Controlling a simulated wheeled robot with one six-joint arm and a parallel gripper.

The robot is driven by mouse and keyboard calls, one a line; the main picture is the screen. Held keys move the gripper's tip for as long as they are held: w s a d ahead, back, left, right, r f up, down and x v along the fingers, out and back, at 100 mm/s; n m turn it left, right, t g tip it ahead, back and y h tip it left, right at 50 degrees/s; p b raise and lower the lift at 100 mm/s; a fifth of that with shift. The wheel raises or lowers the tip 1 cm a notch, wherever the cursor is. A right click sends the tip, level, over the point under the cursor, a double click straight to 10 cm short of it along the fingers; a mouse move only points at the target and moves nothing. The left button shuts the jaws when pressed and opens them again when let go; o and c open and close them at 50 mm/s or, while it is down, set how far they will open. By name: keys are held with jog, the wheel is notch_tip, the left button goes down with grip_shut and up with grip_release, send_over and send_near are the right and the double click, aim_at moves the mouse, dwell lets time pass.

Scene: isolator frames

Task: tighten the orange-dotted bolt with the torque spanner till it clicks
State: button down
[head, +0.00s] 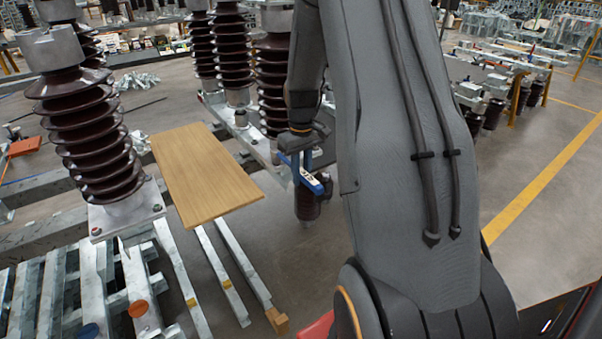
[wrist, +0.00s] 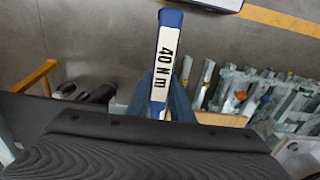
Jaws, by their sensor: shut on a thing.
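My gripper (head: 303,168) is shut on the torque spanner (head: 313,182), which has a blue body and a white label. In the wrist view the spanner (wrist: 166,62) points away from the jaws and its label reads "40 N m". In the head view it hangs in the air, right of the wooden board and well away from the orange dot. A round orange dot (head: 138,308) sits on a galvanised steel frame at the lower left; the bolt's shape under it cannot be made out. My arm covers much of the middle of the head view.
A blue dot (head: 90,330) marks another spot left of the orange one. A tall brown insulator (head: 92,135) stands behind them. A wooden board (head: 200,175) lies across the steel beams. A yellow floor line (head: 545,188) crosses open floor on the right.

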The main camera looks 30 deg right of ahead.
jog(key=shift+f, duration=0.2)
dwell(0.5)
jog(key=w+a+m, duration=0.7)
jog(key=a+m, duration=0.5)
jog(key=a, duration=0.1)
jog(key=shift+w+a, duration=0.15)
jog(key=shift+a, duration=0.1)
dwell(0.8)
jog(key=shift+p, duration=0.3)
